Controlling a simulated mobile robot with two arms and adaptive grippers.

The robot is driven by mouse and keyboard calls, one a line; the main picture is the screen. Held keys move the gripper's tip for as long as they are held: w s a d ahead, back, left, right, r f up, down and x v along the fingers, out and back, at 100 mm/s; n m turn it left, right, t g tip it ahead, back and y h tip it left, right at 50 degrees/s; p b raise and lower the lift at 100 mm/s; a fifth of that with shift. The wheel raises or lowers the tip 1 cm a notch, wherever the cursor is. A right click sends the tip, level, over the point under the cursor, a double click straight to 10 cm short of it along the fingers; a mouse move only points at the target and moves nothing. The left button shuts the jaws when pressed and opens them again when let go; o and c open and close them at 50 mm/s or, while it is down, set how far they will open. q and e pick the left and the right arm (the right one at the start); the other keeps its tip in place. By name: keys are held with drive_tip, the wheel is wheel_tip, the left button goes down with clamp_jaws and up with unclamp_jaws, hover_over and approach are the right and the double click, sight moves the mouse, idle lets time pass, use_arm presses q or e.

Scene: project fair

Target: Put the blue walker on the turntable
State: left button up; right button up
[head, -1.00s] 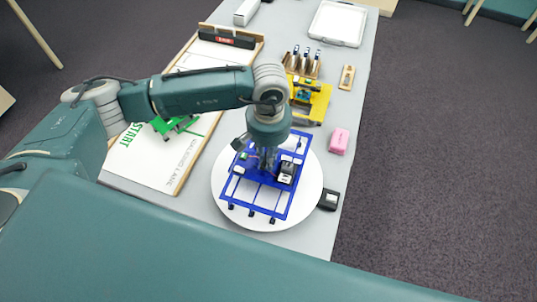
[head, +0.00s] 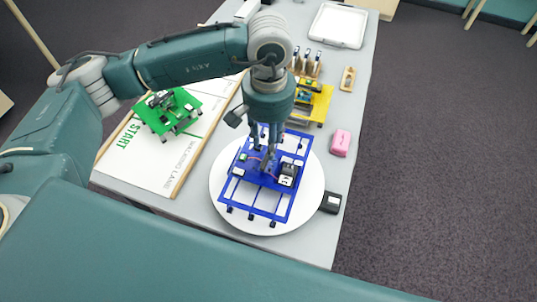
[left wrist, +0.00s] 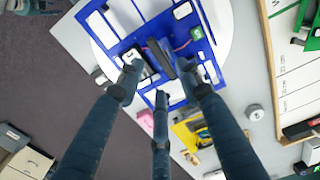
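The blue walker (head: 240,190), a flat blue frame with small dark feet and a dark upright grip in its middle, stands on the white round turntable (head: 224,172). It also shows in the left wrist view (left wrist: 95,22), on the white disc (left wrist: 233,25). My left gripper (head: 268,148) is just above the walker's middle, pointing down. In the left wrist view its three fingers (left wrist: 158,85) are spread around and apart from the dark grip (left wrist: 160,58), with nothing held. My right gripper is in neither view.
A green walker (head: 172,108) stands on the white START board (head: 150,165) at left. A yellow walker (head: 318,100) is behind the turntable. A pink block (head: 340,142) and a small black box (head: 330,202) lie at right. A white tray (head: 338,25) is at the back.

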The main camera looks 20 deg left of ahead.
use_arm(q)
drive_tip(key=shift+r+b, duration=0.4)
drive_tip(key=shift+r, duration=1.75)
